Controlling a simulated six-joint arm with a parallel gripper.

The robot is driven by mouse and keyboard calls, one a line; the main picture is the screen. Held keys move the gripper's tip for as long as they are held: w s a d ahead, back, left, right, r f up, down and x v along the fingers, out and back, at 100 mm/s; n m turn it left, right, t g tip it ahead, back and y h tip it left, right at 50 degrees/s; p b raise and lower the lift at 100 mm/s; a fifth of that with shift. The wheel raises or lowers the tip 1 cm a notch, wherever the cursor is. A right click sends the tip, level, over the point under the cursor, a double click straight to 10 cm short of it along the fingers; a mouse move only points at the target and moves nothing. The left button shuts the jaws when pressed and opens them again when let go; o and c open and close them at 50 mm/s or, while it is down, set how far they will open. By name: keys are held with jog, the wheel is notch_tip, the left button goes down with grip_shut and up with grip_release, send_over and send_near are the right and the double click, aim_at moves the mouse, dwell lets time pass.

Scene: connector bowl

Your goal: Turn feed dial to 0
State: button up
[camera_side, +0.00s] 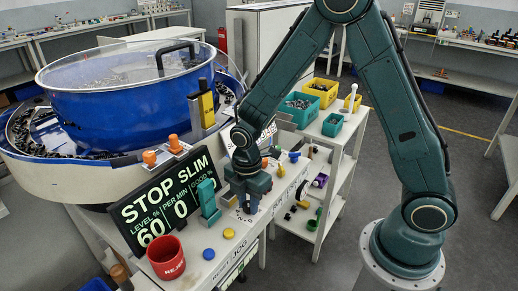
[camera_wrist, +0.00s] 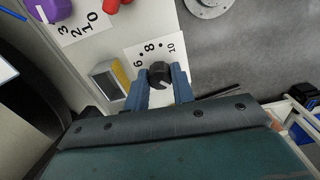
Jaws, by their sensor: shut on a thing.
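A black dial (camera_wrist: 159,72) sits between the two blue fingers of my gripper (camera_wrist: 160,80) in the wrist view. The fingers are shut on its sides. A white mark shows on the dial, low in the picture.
A purple knob (camera_wrist: 53,8) with its own numbered plate and a grey-yellow block (camera_wrist: 108,78) are nearby. In the side view a display (camera_side: 165,205) reads STOP SLIM with 60 and 0. A red cup (camera_side: 167,258), a teal upright part (camera_side: 208,202) and a blue bowl feeder (camera_side: 130,100) stand left.

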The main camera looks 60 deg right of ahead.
aim_at(248, 204)
jog(key=shift+n, duration=0.5)
jog(key=o, duration=1)
notch_tip(248, 204, up, 14)
jog(key=shift+f, duration=0.1)
dwell(0.4)
